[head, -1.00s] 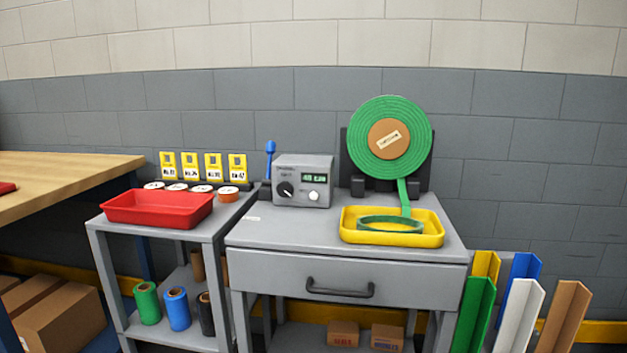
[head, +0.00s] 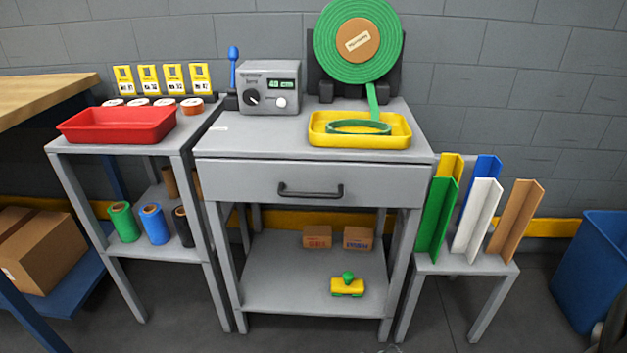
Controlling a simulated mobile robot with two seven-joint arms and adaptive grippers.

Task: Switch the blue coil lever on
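The blue lever (head: 234,62) stands upright on a small dark base (head: 230,100) at the left end of the grey drawer table. It is beside the left side of a grey control box (head: 268,88) with a black knob, a white knob and a lit green display. A green coil (head: 393,35) stands in a black holder to the right, its loose end running down to a yellow tray (head: 402,139).
A red tray (head: 118,138) sits on the left stand. The drawer handle (head: 310,192) sticks out in front. Coloured angle profiles (head: 473,218) stand on a low stool at the right, with a blue bin (head: 592,268) beyond. Grey floor is open in front.

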